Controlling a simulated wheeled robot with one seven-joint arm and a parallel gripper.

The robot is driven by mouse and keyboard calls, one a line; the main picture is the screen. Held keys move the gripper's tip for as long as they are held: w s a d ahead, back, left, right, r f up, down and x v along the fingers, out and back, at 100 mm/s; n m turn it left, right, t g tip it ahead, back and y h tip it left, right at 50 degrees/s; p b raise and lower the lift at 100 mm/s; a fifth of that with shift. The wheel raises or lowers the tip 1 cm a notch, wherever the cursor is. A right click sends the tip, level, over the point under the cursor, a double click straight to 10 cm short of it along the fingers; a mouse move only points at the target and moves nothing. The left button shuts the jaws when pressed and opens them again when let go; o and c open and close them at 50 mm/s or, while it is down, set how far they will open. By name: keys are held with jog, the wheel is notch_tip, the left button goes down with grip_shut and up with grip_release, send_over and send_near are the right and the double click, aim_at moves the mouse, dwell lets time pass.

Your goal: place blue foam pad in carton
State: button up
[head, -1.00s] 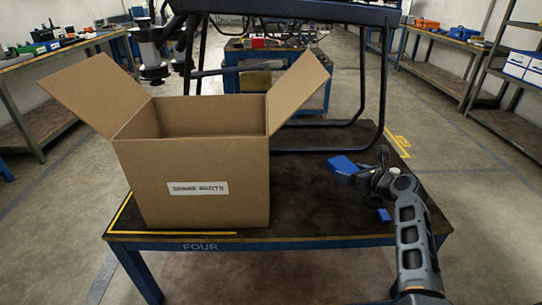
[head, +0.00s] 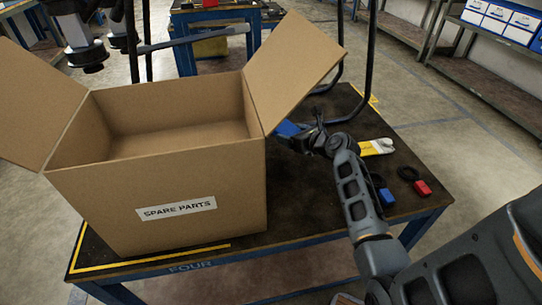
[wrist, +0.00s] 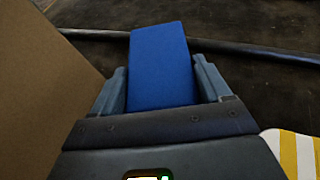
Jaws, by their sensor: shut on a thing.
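The blue foam pad (wrist: 161,68) is a flat blue block between the two fingers of my gripper (wrist: 161,88) in the wrist view. My gripper is shut on it. In the head view the pad (head: 287,129) shows partly, beyond my gripper (head: 303,139), just right of the carton. The carton (head: 160,205) is an open brown box labelled "SPARE PARTS", standing upright on the table with flaps spread. Its visible inside looks empty, though part of its floor is hidden. In the wrist view a carton side (wrist: 45,90) fills the left.
The dark table (head: 300,215) carries a yellow-and-white item (head: 376,147), a small blue block (head: 386,197), a black ring (head: 408,173) and a red block (head: 422,188) on the right. A dark tubular frame (head: 368,60) stands behind the carton.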

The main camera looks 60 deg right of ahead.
send_over(275, 166)
notch_tip(275, 166, down, 4)
jog(key=shift+d+r, duration=0.1)
jog(key=shift+r, duration=0.05)
jog(key=shift+f+b, duration=0.9)
jog(key=shift+f, duration=1.15)
jog(key=shift+f, duration=0.15)
jog(key=o, duration=1)
jog(key=shift+c, duration=0.2)
